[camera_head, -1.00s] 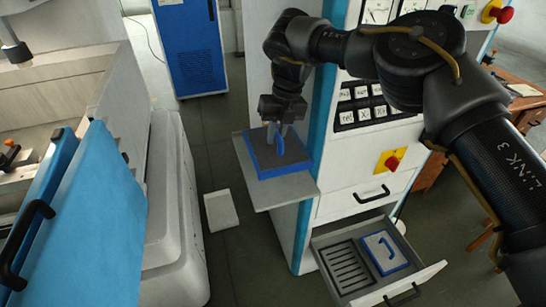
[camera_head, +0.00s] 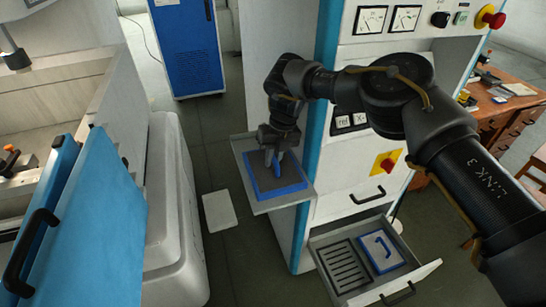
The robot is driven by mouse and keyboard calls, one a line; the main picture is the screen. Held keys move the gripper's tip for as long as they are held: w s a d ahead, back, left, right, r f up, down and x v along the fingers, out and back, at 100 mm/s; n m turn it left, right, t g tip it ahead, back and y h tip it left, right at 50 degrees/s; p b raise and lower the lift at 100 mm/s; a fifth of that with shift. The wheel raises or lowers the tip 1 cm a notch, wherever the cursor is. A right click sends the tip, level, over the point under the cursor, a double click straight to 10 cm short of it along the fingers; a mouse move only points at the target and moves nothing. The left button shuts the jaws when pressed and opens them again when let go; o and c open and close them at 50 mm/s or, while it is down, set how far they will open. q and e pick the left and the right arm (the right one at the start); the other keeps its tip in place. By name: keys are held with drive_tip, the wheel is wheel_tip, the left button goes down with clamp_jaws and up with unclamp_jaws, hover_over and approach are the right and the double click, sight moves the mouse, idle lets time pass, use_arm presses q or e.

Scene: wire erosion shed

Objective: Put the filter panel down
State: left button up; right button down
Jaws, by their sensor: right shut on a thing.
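The filter panel (camera_head: 289,184) is a grey slab with a blue frame. It lies flat over the small grey shelf (camera_head: 244,153) on the side of the cabinet, and appears to rest on it. My right gripper (camera_head: 274,164) points down at the panel's middle and is shut on its handle, which the fingers mostly hide. My left gripper is not in view.
An open drawer (camera_head: 424,272) below holds a slotted grey insert (camera_head: 347,268) and a similar blue-edged panel with a blue handle (camera_head: 381,248). A blue machine door (camera_head: 105,215) stands at left. A pale flat sheet (camera_head: 219,211) lies on the floor.

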drive_tip(key=c, duration=1.4)
unclamp_jaws()
drive_tip(key=shift+f, duration=0.1)
wheel_tip(320, 180, up, 8)
drive_tip(key=d+b, duration=0.1)
drive_tip(key=b, duration=0.1)
drive_tip(key=shift+w+d+f, duration=0.2)
